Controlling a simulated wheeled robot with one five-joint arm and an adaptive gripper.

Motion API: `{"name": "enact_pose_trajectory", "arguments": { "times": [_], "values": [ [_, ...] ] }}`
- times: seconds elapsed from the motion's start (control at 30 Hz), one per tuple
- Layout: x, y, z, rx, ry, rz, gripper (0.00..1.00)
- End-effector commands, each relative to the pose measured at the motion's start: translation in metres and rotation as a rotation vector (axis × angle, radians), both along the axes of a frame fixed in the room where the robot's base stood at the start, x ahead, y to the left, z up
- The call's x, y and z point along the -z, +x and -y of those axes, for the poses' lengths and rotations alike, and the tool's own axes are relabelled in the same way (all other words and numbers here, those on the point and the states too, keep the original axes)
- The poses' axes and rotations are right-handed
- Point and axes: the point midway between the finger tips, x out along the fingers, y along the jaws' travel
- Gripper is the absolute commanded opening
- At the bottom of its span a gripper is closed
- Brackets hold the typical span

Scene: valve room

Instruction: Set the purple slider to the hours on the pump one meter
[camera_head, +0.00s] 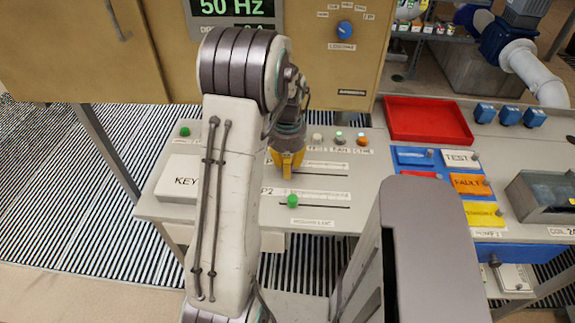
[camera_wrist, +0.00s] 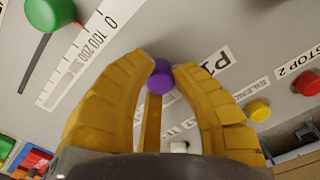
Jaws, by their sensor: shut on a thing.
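The purple slider knob (camera_wrist: 161,76) sits between the yellow fingertips of my gripper (camera_wrist: 164,72) in the wrist view. The fingers are shut on it, beside a label reading P1 (camera_wrist: 212,65). In the head view my gripper (camera_head: 287,163) is down at the upper slot on the sloping panel (camera_head: 240,222) and hides the purple knob. The scale by that slot is mostly covered or too small to read. A display (camera_head: 236,10) at the top reads 50 Hz and is cut off by the frame and my arm. I cannot make out an hours reading.
A green slider knob (camera_head: 292,201) stands on the lower slot, close in front of my gripper. Several buttons, including an orange one (camera_head: 362,139), lie behind and right. A red tray (camera_head: 428,120) and blue label plates are farther right. A KEY box (camera_head: 178,176) is left.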

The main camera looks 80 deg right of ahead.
Motion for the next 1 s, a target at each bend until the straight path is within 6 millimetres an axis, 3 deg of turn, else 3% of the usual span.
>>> {"name": "enact_pose_trajectory", "arguments": {
  "times": [0.27,0.5,0.63,1.0],
  "values": [
    [0.002,-0.008,0.001,0.003,-0.002,0.000,0.00],
    [0.003,-0.059,0.005,0.007,-0.003,0.000,0.00],
    [0.002,-0.079,0.006,0.004,-0.002,0.000,0.00],
    [0.001,-0.084,0.006,-0.001,-0.001,0.000,0.00]
  ]
}}
